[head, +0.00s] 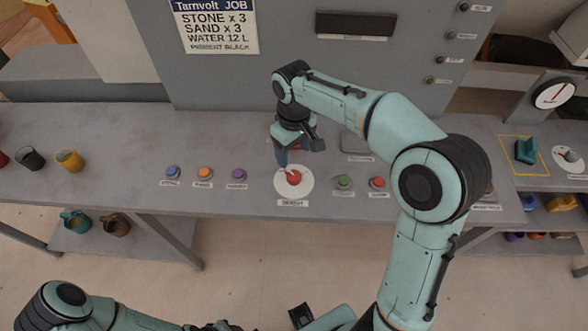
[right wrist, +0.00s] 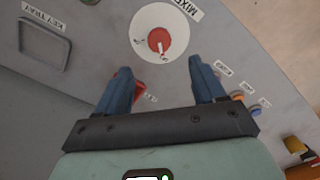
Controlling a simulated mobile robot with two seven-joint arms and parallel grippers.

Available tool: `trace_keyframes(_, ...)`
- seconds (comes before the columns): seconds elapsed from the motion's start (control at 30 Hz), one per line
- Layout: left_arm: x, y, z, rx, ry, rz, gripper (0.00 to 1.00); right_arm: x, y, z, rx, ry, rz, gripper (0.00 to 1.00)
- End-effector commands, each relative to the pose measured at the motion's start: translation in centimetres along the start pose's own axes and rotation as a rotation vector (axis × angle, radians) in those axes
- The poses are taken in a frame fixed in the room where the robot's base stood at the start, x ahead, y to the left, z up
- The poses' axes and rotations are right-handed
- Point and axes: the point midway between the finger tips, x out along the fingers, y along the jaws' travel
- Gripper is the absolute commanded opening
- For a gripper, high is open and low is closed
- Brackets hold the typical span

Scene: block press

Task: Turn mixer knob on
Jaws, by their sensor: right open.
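The red mixer knob (head: 293,177) sits on a round white dial on the grey bench, with a label in front of it. In the right wrist view, the knob (right wrist: 159,39) has a pale pointer mark and shows beyond the fingertips. My right gripper (head: 284,158) hangs just behind the knob in the head view, pointing down. In the right wrist view, its two blue fingers (right wrist: 161,78) are apart with nothing between them; they do not visibly touch the knob. My left arm is low at the left, and its jaws cannot be made out.
Blue, orange and purple (head: 238,174) buttons stand left of the dial. Green (head: 343,181) and red (head: 377,182) buttons stand right of it. The key tray (right wrist: 45,42) lies nearby. Cups (head: 69,160) stand far left; a gauge (head: 554,94) stands far right.

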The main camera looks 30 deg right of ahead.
Motion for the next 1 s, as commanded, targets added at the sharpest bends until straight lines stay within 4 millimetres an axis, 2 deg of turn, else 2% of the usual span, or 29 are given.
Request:
trace_keyframes(0.03, 0.4, -0.2, 0.1, -0.001, -0.002, -0.001, 0.43, 1.4, 0.0, 0.1, 0.001, -0.006, 0.000, 0.69)
trace_keyframes(0.2, 0.9, -0.4, 0.3, -0.002, -0.006, -0.002, 0.43, 5.1, 0.0, 0.1, 0.001, -0.006, -0.001, 0.69)
trace_keyframes(0.4, 1.3, -0.6, 0.4, -0.002, -0.008, -0.002, 0.43, 8.6, 0.0, 0.1, 0.001, -0.004, -0.001, 0.69)
trace_keyframes(0.5, 1.4, -0.6, 0.5, -0.002, -0.008, -0.002, 0.43, 9.7, 0.0, 0.0, 0.001, -0.003, -0.001, 0.69)
trace_keyframes(0.7, 1.5, -0.7, 0.5, -0.002, -0.008, -0.002, 0.43, 10.5, 0.0, 0.0, 0.001, -0.001, -0.001, 0.69)
trace_keyframes(0.93, 1.5, -0.7, 0.5, -0.002, -0.008, -0.002, 0.43, 10.5, 0.0, 0.0, 0.001, 0.000, -0.001, 0.69)
trace_keyframes(1.0, 1.5, -0.7, 0.5, -0.002, -0.008, -0.002, 0.43, 10.5, 0.0, 0.0, 0.001, 0.000, -0.001, 0.46)
